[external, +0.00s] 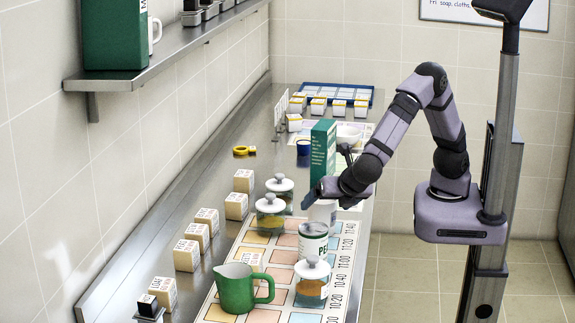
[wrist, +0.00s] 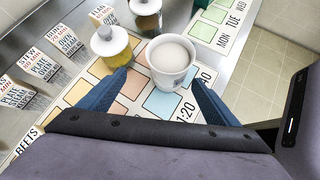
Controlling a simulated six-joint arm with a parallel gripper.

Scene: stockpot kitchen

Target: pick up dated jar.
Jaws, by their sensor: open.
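Three glass jars with white knobbed lids stand on the bench in the external view: a rear one (external: 280,186), a middle one (external: 270,212) with yellowish contents and a front one (external: 311,285) with orange contents. I cannot read a date on any of them. Two jars show in the wrist view, a yellow one (wrist: 112,47) left of my fingers and a darker one (wrist: 146,14) farther off. My gripper (wrist: 160,78) is open. A white cup (wrist: 171,60) with pale contents stands just beyond and between its blue fingertips. My gripper (external: 316,196) is low over the bench in the external view.
A tall green box (external: 322,155) stands behind my gripper. Several labelled blocks (external: 195,236) line the left. A blue-rimmed tray (external: 364,89) lies at the back.

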